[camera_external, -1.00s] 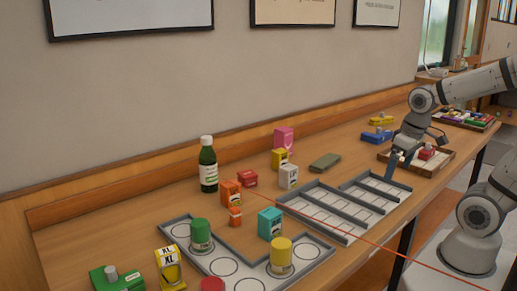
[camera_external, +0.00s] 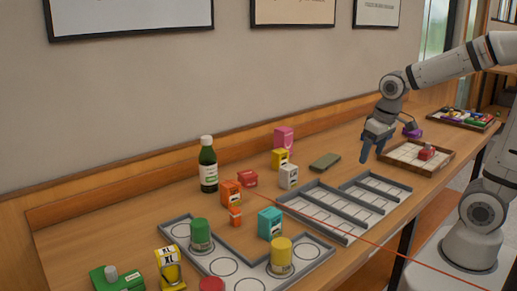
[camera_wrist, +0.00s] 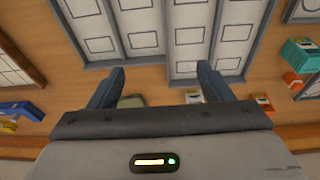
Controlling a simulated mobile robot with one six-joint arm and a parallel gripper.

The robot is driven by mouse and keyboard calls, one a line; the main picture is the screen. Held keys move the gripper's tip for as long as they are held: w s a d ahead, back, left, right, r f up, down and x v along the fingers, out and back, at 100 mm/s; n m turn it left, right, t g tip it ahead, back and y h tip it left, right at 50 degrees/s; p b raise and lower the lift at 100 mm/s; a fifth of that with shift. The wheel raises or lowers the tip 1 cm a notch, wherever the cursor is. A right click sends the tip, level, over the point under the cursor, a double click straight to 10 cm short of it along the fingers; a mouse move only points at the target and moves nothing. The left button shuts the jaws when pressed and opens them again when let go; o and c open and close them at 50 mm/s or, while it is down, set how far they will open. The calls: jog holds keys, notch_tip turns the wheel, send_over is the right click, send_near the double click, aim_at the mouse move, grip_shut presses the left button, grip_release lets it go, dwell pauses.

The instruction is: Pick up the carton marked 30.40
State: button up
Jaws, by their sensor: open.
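Several cartons stand on the table: orange (camera_external: 231,193), teal (camera_external: 270,223), yellow (camera_external: 280,158), white (camera_external: 288,176) and yellow marked XL (camera_external: 170,268). No marking 30.40 is legible, so I cannot tell which carton bears it. My gripper (camera_external: 371,153) is open and empty, above the table to the right of these cartons. In the wrist view its fingers (camera_wrist: 158,86) are spread, with nothing held.
Grey dividers form a compartment tray (camera_external: 318,215), and a grey-rimmed tray (camera_external: 222,247) holds round canisters. A green bottle (camera_external: 208,166) and pink carton (camera_external: 284,138) stand near the wall. A flat green box (camera_external: 325,161) lies left of my gripper. A wooden tray (camera_external: 430,167) is to its right.

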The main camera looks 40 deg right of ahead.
jog(key=w+a+r+p, duration=0.1)
jog(key=w+a, duration=0.3)
jog(key=w, duration=0.2)
jog(key=w+a+p, duration=0.1)
jog(key=w+a, duration=0.2)
jog(key=w, duration=0.3)
jog(key=t+p, duration=0.2)
jog(key=p, duration=0.1)
send_over(232, 184)
jog(key=s, duration=0.2)
jog(key=f, duration=0.8)
jog(key=shift+w+d, duration=0.15)
jog(key=shift+d, duration=0.15)
jog(key=x, duration=0.2)
jog(key=p+x, duration=0.1)
jog(key=x, duration=0.4)
jog(key=shift+a+f, duration=0.3)
jog(key=shift+a, duration=0.05)
jog(key=shift+c, duration=0.2)
jog(key=c, duration=1.1)
